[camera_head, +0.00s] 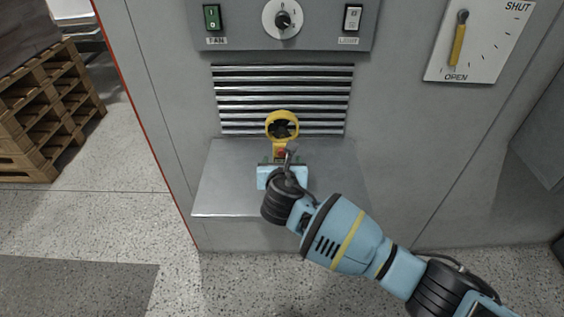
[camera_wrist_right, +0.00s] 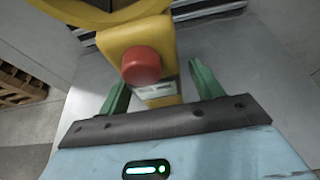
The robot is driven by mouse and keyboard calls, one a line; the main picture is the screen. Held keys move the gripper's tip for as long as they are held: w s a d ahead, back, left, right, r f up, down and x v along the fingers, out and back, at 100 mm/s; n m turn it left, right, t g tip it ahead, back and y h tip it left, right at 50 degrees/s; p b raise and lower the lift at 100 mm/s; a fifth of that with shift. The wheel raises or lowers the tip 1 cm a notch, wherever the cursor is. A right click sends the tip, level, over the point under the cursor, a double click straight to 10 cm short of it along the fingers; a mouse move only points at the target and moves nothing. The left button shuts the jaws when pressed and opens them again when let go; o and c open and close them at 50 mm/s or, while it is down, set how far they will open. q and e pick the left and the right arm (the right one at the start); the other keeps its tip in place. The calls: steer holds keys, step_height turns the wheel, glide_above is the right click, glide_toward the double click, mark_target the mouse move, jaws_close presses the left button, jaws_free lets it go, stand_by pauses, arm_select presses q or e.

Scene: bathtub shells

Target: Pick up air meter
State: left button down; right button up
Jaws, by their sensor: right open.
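The air meter is yellow, with a round ring head (camera_head: 282,117) and a handle that carries a red button. It is on the metal shelf below the vent slats. In the right wrist view the air meter (camera_wrist_right: 149,86) shows close up, with its red button facing the camera. My right gripper (camera_head: 283,161) is at the handle's near end. In the right wrist view its green fingers (camera_wrist_right: 161,88) are apart, one on each side of the handle, with visible gaps. Its light blue body hides part of the shelf. My left gripper is not in view.
The grey metal shelf (camera_head: 218,190) juts from a cabinet with vent slats (camera_head: 283,90) above it. Higher up are a green fan switch (camera_head: 212,17), a dial (camera_head: 282,19) and a yellow lever (camera_head: 458,45). Wooden pallets (camera_head: 50,105) stand at the left. The shelf's left part is clear.

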mark_target(282, 151)
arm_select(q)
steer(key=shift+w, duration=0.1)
arm_select(e)
steer(key=c, duration=1.2)
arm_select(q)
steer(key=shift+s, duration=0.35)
arm_select(e)
steer(key=shift+c, duration=0.2)
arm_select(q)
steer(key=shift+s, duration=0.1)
arm_select(e)
steer(key=shift+r, duration=0.2)
